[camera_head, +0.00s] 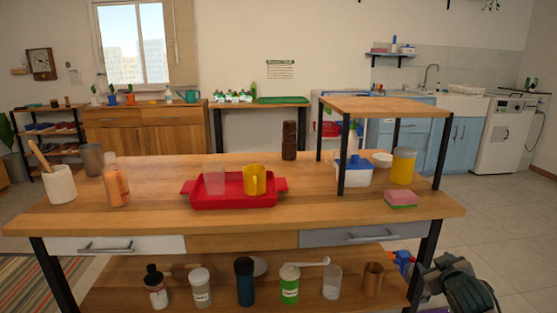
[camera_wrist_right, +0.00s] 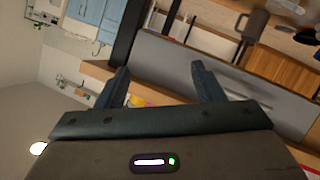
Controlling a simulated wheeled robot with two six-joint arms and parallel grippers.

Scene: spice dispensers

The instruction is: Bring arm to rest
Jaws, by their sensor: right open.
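My right gripper (camera_wrist_right: 160,72) is open in the right wrist view. Its two fingers stand apart with nothing between them. That view is tilted, and the table's grey drawer front and a dark table leg lie beyond the fingers. In the head view, part of my right arm (camera_head: 468,288) shows low at the bottom right, beside the table's right front leg and below the tabletop. My left arm and left gripper are not in view.
The wooden table (camera_head: 330,218) holds a red tray (camera_head: 230,202) with a yellow mug (camera_head: 254,180), a raised shelf (camera_head: 385,107) and a sponge (camera_head: 400,199). Several bottles and cups stand on its lower shelf (camera_head: 210,300). Floor (camera_head: 510,230) is clear right of the table.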

